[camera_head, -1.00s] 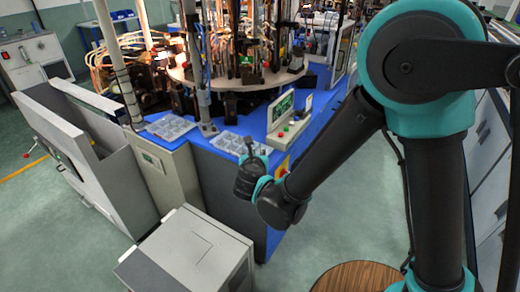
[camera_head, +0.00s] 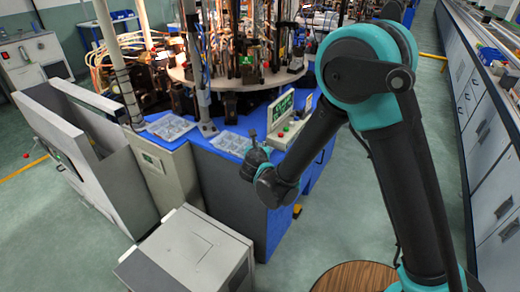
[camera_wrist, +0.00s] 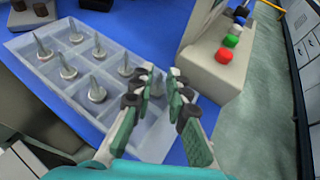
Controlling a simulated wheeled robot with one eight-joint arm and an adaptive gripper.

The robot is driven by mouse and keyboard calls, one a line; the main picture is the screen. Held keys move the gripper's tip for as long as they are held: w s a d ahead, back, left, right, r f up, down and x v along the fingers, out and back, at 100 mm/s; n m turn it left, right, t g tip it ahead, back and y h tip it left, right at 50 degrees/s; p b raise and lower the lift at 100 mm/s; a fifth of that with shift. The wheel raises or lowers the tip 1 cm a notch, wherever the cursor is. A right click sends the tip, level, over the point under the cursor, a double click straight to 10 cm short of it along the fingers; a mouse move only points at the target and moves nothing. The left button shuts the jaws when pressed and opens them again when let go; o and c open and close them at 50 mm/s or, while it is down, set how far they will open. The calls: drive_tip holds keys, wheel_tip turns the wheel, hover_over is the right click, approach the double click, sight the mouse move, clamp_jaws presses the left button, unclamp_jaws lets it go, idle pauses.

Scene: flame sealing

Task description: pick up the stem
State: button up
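Small grey cone-shaped stems stand upright in the compartments of a pale tray (camera_wrist: 28,52) in the wrist view. One stem (camera_wrist: 96,90) stands left of my gripper (camera_wrist: 161,84), and another (camera_wrist: 126,66) stands close by its left finger. My gripper is open, its fingers apart and reaching over the tray's right part. A grey stem (camera_wrist: 157,85) shows between the fingers; I cannot tell whether either finger touches it. In the head view my gripper (camera_head: 253,136) is small, over the right tray (camera_head: 229,145), and its fingers cannot be made out.
A control box (camera_head: 287,128) with red and green buttons (camera_wrist: 231,40) stands right of the tray on the blue table (camera_head: 215,165). A second tray (camera_head: 170,127) lies to the left. A pole (camera_head: 203,85) rises between the trays. A grey cabinet (camera_head: 190,250) stands in front.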

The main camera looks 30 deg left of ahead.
drive_tip(key=shift+c, duration=0.3)
clamp_jaws()
drive_tip(key=shift+r, duration=0.15)
